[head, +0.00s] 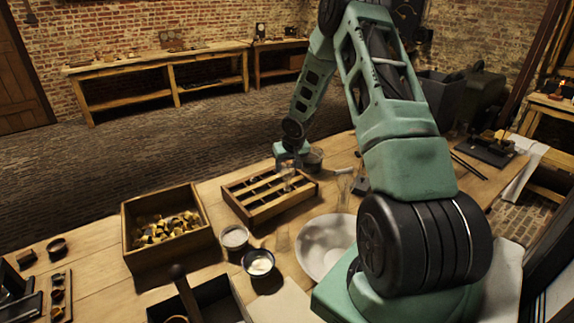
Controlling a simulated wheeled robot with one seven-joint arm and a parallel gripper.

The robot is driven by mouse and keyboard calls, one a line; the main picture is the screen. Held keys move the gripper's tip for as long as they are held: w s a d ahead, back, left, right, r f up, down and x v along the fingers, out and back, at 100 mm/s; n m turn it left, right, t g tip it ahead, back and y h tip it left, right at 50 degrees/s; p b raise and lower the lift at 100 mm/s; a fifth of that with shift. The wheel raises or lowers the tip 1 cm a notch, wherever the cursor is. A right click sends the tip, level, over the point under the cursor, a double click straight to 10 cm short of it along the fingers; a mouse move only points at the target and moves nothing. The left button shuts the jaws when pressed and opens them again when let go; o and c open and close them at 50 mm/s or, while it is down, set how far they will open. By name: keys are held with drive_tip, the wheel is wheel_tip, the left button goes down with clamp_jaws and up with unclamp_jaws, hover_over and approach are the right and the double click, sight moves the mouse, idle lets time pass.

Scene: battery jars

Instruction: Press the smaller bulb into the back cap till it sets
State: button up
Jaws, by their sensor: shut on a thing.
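My gripper (287,161) is at mid-picture, over the far side of a wooden slotted rack (249,214). It is shut on a small clear glass piece, seemingly a bulb (289,181), that hangs below the fingers at the rack. The fingertips and the bulb's lower end are small and blurred, so I cannot tell whether it touches a cap. I cannot make out the back cap clearly. Another clear glass piece (344,184) stands on the bench just right of the rack.
A wooden box of brass-coloured pieces (127,238) stands left of the rack. Two small bowls (235,238) (260,264) and a wide pale dish (303,255) sit in front of it. A dark round vessel (314,158) is right behind my gripper. My arm hides the bench's right part.

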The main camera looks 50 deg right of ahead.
drive_tip(key=shift+s+f+b, duration=0.1)
drive_tip(key=shift+f+b, duration=0.3)
drive_tip(key=shift+f, duration=0.5)
idle(4.4)
idle(0.5)
drive_tip(key=o, duration=1.1)
drive_tip(key=shift+o, duration=0.2)
drive_tip(key=shift+s+r, duration=0.1)
drive_tip(key=shift+r, duration=0.45)
drive_tip(key=v, duration=1.6)
drive_tip(key=shift+r, duration=0.2)
drive_tip(key=shift+a, duration=0.1)
